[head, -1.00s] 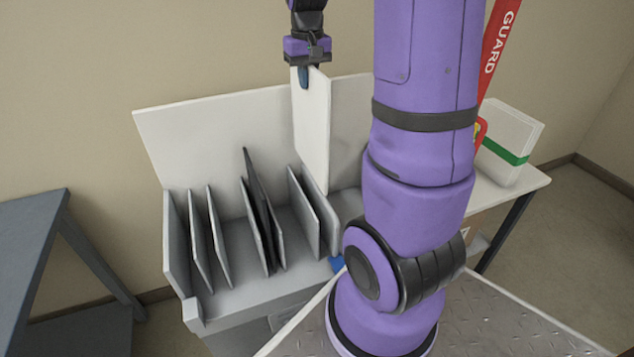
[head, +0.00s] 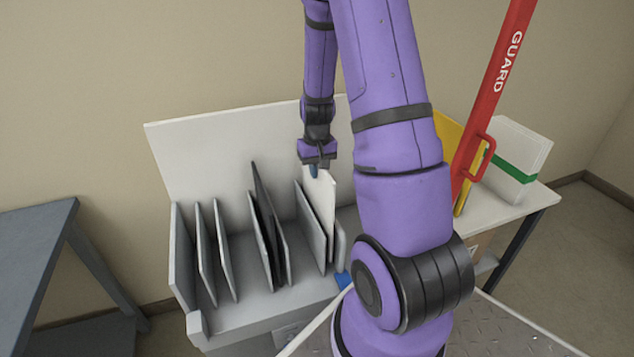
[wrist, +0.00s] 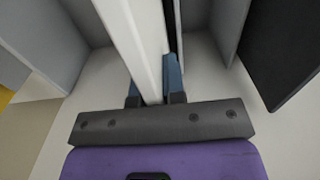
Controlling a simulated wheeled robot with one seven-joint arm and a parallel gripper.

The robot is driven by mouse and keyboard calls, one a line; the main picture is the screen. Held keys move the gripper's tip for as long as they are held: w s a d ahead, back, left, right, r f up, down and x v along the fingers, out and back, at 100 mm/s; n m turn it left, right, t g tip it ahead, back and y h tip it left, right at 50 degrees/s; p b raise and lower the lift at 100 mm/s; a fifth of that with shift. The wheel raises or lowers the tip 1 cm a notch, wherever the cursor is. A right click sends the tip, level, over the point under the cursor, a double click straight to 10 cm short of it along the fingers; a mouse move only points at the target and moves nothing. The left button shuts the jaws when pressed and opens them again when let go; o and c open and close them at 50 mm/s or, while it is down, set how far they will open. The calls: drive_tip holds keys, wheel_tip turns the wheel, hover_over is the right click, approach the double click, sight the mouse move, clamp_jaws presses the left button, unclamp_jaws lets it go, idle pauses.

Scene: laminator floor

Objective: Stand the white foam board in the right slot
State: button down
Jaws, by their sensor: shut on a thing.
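The white foam board (head: 320,195) stands upright in the rack (head: 262,308), at its right end, between a grey divider and the low right end wall. My gripper (head: 315,171) is shut on the board's top edge. In the wrist view the blue fingertips (wrist: 155,85) sit on both sides of the white board (wrist: 130,35). The board's lower edge is hidden behind the divider and end wall, so I cannot tell whether it touches the rack floor.
Several grey dividers stand in the rack, with a dark board (head: 263,205) near the middle. A red GUARD bar (head: 490,100), a yellow panel (head: 448,140) and a white box with a green band (head: 517,160) are at the right. A grey table (head: 35,245) stands at the left.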

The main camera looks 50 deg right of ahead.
sight(317, 182)
drive_tip(key=shift+f, duration=2.25)
drive_tip(key=c, duration=1.2)
unclamp_jaws()
